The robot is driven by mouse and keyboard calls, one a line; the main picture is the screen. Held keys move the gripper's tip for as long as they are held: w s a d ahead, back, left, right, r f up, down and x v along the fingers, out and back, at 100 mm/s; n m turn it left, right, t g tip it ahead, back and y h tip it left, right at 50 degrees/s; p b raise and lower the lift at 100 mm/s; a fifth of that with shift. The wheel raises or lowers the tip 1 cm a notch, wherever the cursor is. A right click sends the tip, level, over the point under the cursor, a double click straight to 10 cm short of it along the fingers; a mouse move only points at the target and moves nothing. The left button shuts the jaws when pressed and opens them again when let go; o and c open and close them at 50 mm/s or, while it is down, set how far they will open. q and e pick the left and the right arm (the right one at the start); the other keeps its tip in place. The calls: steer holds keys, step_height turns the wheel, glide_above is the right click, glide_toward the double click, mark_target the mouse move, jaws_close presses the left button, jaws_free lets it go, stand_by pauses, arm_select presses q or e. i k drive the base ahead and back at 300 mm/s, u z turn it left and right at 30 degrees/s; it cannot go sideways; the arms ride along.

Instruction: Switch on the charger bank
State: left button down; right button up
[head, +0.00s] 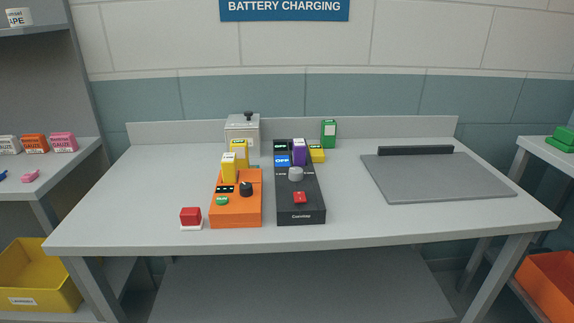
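An orange unit (237,211) stands on the table, with a black knob (246,189), a green button (222,201) and yellow blocks (229,168) at its back. I cannot tell for sure which unit is the charger bank; the wall sign (284,8) reads "BATTERY CHARGING". Neither of my grippers is in view.
On the table (120,215) are a red block on a white base (190,217), a grey lidded box (242,128), a green box (329,132) and a grey mat (438,182). Side shelves hold small boxes (33,143). The table's left part is clear.

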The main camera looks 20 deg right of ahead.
mark_target(300, 196)
steer(key=k, duration=1.35)
steer(key=z, duration=0.6)
steer(key=i, duration=0.6)
steer(key=z, duration=0.55)
steer(key=i, duration=1.2)
steer(key=u, duration=0.7)
